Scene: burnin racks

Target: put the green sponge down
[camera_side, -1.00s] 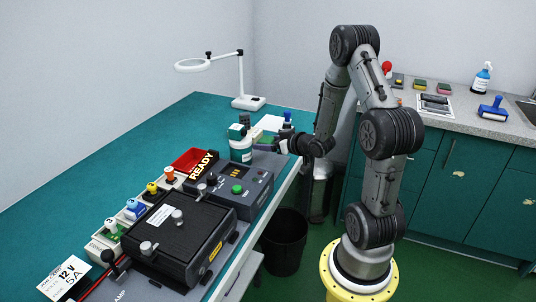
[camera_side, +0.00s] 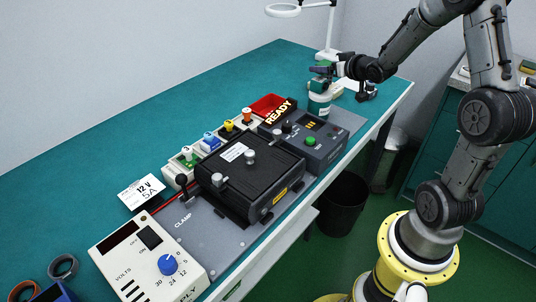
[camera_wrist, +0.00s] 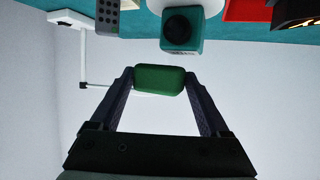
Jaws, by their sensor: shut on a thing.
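The green sponge (camera_wrist: 160,79) is a dark green rounded block in the wrist view. My gripper (camera_wrist: 160,82) is shut on it, with one fingertip at each end. The sponge is too small and hidden there to make out clearly. In the wrist view the sponge appears apart from the bench and is seen against the pale wall.
A black clamp fixture (camera_side: 250,172), a grey box with a green button (camera_side: 310,141) and a red bin (camera_side: 268,104) stand nearer. A white lamp (camera_side: 330,52) is behind. A power supply (camera_side: 150,255) is in front.

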